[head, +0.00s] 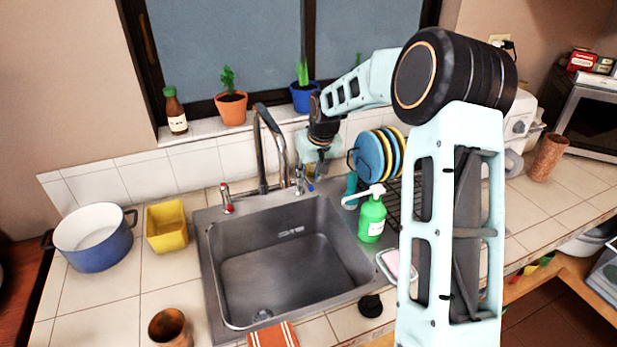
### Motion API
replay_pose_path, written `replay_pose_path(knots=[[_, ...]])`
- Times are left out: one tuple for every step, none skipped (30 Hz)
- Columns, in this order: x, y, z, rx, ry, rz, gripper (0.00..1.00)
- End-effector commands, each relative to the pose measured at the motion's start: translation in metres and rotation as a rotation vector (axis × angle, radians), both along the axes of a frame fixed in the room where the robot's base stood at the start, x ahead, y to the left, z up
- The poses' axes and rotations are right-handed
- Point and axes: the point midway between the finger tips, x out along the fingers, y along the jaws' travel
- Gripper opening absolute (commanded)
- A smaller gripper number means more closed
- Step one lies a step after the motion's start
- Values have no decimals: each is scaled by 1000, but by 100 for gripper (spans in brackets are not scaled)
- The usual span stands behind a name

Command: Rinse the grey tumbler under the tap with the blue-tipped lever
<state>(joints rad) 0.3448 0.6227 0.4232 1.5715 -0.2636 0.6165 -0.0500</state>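The metal tap (262,160) rises behind the sink (290,262), its curved spout reaching forward over the basin. The blue-tipped lever (309,187) stands at the right of the tap's base. A red-tipped lever (226,198) stands at the left. My gripper (320,172) points down just above and behind the blue-tipped lever, close to it; I cannot tell whether they touch. Its fingers are small and partly merged with the background, so their opening is unclear. I make out no grey tumbler. A rusty brown cup (170,328) stands on the front counter, left of the sink.
A green soap bottle (372,217), plates (370,155) in a rack and a pink sponge (392,262) are right of the sink. A blue pot (93,243) and yellow container (167,228) stand left. Potted plants line the sill. The basin looks empty.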

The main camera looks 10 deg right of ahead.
Motion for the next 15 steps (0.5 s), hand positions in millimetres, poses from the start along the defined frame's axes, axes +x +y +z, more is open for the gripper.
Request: replay_pose_path(knots=[[2,1,-6,1,2,0,28],[3,1,-8,0,2,1,28],[4,1,-11,0,1,2,28],[5,2,-12,-1,1,2,28],[5,2,-14,-1,1,2,28],[6,2,-15,-1,1,1,28],[6,2,-16,0,0,1,28],[6,2,-16,0,0,1,28],[7,2,-17,0,0,1,28],[7,2,-17,0,0,1,28],[7,2,-17,0,0,1,28],[7,2,-17,0,0,1,28],[7,2,-17,0,0,1,28],[7,2,-17,0,0,1,28],[7,2,-16,0,0,1,28]])
